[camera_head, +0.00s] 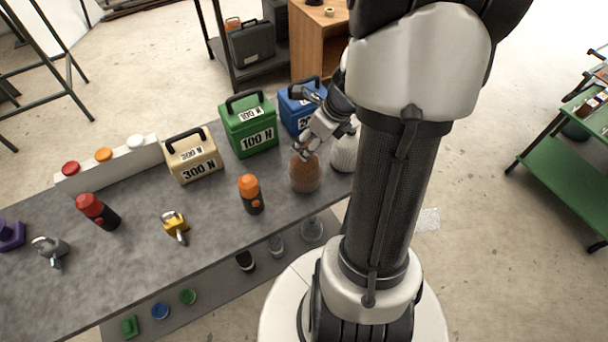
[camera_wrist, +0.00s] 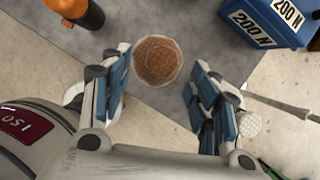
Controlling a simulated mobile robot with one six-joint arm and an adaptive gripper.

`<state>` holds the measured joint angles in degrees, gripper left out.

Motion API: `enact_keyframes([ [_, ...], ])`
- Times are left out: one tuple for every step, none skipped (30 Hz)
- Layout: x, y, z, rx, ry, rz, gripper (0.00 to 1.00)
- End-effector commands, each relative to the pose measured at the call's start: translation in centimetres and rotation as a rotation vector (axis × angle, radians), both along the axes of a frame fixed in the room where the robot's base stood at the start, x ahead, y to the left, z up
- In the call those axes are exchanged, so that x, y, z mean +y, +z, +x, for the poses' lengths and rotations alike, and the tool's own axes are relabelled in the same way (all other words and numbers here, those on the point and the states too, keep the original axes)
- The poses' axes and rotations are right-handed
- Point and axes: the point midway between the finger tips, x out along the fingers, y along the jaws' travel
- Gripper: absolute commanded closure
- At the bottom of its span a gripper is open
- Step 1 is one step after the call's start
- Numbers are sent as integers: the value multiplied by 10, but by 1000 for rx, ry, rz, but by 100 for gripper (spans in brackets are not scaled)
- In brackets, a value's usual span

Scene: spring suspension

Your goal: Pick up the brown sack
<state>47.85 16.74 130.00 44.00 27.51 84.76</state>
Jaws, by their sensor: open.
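The brown sack (camera_head: 305,174) stands upright on the grey workbench (camera_head: 140,255), towards its right end. In the wrist view the sack (camera_wrist: 158,61) shows from above as a round brown top, just beyond and between my fingertips. My gripper (camera_head: 304,150) is over the sack in the head view and hides part of its top. In the wrist view my gripper (camera_wrist: 160,80) has its two fingers apart, one on each side of the sack, with nothing held. I cannot tell whether a finger touches the sack.
A white sack (camera_head: 344,152) stands close at the right. An orange-and-black bottle (camera_head: 251,194) is at the left. Behind are blue (camera_head: 298,108), green (camera_head: 249,127) and beige (camera_head: 193,157) weight boxes. The bench edge is near.

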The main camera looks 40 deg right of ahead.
Motion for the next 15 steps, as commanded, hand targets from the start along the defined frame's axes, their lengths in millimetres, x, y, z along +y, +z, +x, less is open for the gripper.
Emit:
enact_keyframes([
  [0,-3,1,0,1,-1,44],
  [0,-3,2,0,1,-1,44],
  [0,-4,2,0,1,-1,44],
  [0,-6,3,0,1,-1,44],
  [0,-8,3,0,1,-2,44],
  [0,-12,5,1,1,-2,44],
  [1,-16,6,1,2,-1,44],
  [1,-20,7,1,2,-1,44],
  [2,-26,10,1,2,0,44],
  [2,-31,12,1,2,0,44],
  [2,-36,14,1,3,1,44],
  [3,-42,16,2,3,1,44],
  [3,-45,18,2,2,0,44],
  [3,-48,19,1,1,-1,44],
  [3,-51,21,0,1,-1,44],
])
